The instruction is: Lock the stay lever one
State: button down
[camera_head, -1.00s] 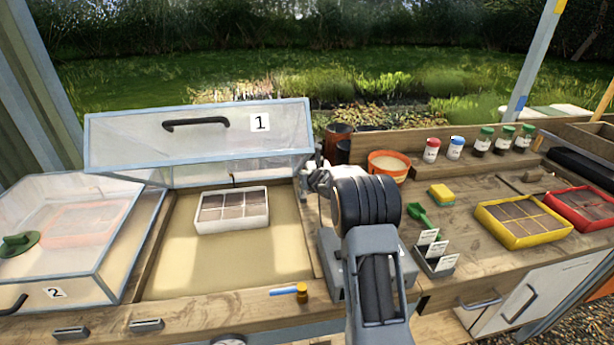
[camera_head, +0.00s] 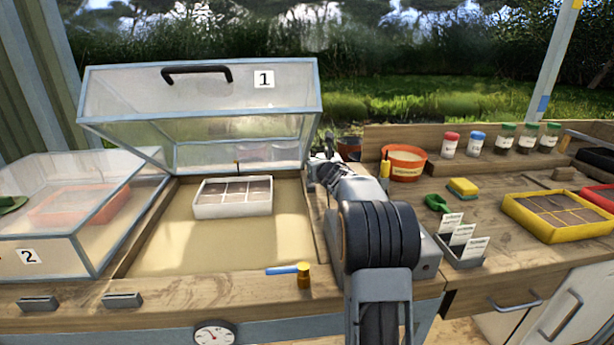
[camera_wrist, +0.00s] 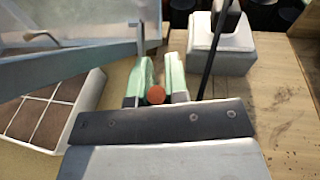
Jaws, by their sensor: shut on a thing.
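Frame one's clear lid (camera_head: 146,97), marked 1, stands raised over its sandy bed (camera_head: 165,250). My gripper (camera_wrist: 158,88) is at the right side of this frame, by the lid's raised edge. Its two green fingers are shut on a part with a round red end (camera_wrist: 156,95), which I take to be stay lever one. The rest of the lever is hidden behind the fingers and the dark gripper body. In the head view my arm covers most of the gripper (camera_head: 325,165).
A white seed tray (camera_head: 233,210) sits inside frame one. Closed frame two (camera_head: 95,225) is at left. A blue-handled part with a brass knob (camera_head: 303,277) is on the front rail. A pale block (camera_wrist: 222,55) and black rod (camera_wrist: 210,65) are close right of the fingers.

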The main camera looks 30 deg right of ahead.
dwell(0.3)
jog(key=c, duration=1.4)
grip_release()
jog(key=b+v, duration=0.1)
jog(key=v, duration=1.3)
